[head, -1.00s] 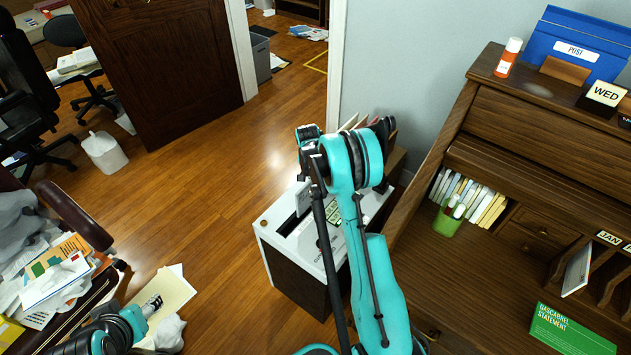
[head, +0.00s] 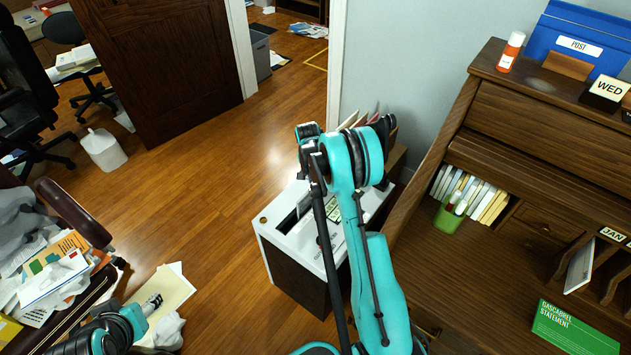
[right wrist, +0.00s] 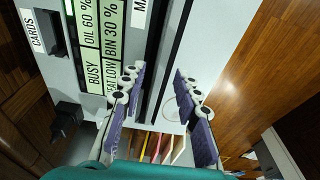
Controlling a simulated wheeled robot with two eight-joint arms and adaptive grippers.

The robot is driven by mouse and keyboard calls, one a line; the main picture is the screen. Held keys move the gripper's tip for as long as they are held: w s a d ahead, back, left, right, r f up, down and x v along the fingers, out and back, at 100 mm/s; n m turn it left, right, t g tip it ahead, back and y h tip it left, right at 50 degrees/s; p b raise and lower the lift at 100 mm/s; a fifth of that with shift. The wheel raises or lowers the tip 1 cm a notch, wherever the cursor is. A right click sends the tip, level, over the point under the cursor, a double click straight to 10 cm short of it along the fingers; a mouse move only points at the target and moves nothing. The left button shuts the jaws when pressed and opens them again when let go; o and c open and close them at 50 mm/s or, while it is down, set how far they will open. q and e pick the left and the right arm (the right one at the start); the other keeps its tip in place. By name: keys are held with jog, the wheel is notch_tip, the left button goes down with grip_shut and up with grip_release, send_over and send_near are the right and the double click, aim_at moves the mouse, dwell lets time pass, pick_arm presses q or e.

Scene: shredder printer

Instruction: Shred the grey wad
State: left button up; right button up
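The shredder (head: 275,228) is a white-topped, dark-sided box on the floor beside the desk. Its dark slot (right wrist: 169,50) runs between my fingers in the right wrist view, and its green display (right wrist: 95,45) reads BUSY, OIL 60 % and BIN 30 %. My right gripper (right wrist: 157,76) is open and empty over the slot; in the head view my arm mostly hides it. No wad shows at the slot. My left gripper (head: 153,302) is low at the bottom left, too small to tell open from shut, close to a crumpled white paper (head: 168,331).
A wooden desk (head: 470,265) stands at the right with a green pen cup (head: 447,219). A chair piled with papers (head: 50,280) is at the left. A white plastic container (head: 103,150) stands near the door. The wooden floor between them is clear.

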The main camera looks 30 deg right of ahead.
notch_tip(320, 180, up, 11)
jog(key=a, duration=0.2)
jog(key=s+a+r+n+t, duration=0.3)
jog(key=s+a+r+n, duration=0.3)
jog(key=s+a+r, duration=0.65)
jog(key=s+a+n+t, duration=0.1)
jog(key=s+a+n, duration=0.2)
jog(key=s, duration=0.5)
jog(key=s+a+n+t+y, duration=0.1)
jog(key=s+a+n, duration=0.3)
jog(key=s, duration=0.4)
jog(key=shift+s+r+t+y, duration=0.15)
jog(key=shift+r+t+y, duration=0.25)
jog(key=shift+t, duration=0.3)
jog(key=shift+d, duration=0.1)
